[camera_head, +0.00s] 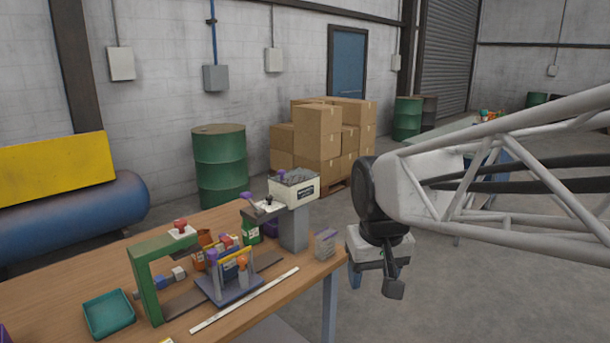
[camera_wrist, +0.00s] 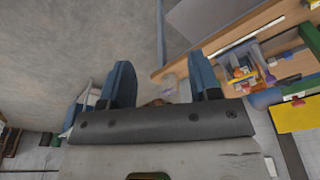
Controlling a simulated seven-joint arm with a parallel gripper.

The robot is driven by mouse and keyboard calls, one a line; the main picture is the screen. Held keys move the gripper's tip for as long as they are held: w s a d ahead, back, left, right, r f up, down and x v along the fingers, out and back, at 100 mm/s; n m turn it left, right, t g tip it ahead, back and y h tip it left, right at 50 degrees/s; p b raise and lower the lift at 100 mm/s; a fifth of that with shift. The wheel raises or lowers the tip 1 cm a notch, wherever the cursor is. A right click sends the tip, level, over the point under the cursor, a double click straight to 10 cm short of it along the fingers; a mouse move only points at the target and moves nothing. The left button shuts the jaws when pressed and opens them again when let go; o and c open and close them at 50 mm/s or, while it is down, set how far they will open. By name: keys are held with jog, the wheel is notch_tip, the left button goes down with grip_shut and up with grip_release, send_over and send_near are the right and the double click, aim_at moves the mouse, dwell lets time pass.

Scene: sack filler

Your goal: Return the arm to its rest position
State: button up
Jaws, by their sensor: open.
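My gripper (camera_head: 374,277) hangs off the right end of the workbench in the head view, over the concrete floor and apart from the bench. In the wrist view its two blue fingers (camera_wrist: 162,85) stand wide apart, and no object is held between them. The wooden workbench (camera_head: 105,262) is at the lower left of the head view. On it stands the sack filler, a grey post with a white hopper box (camera_head: 293,188). The wrist view shows the bench edge and the bench items at its upper right.
On the bench are a green frame (camera_head: 147,288), a teal tray (camera_head: 109,313), a grey rack (camera_head: 229,290) with coloured tools, a white strip (camera_head: 245,300) and a small grey box (camera_head: 326,244). Green drums (camera_head: 220,165) and stacked cartons (camera_head: 318,140) stand behind. Open floor surrounds my gripper.

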jog(key=s+d+f+m, duration=0.1)
jog(key=s+d+f, duration=0.1)
jog(key=s, duration=0.4)
jog(key=s+d+f+m, duration=0.1)
jog(key=s+d+f, duration=0.2)
jog(key=s+d, duration=0.2)
jog(key=shift+s+t, duration=0.4)
jog(key=shift+s, duration=0.85)
jog(key=shift+f, duration=0.1)
dwell(0.7)
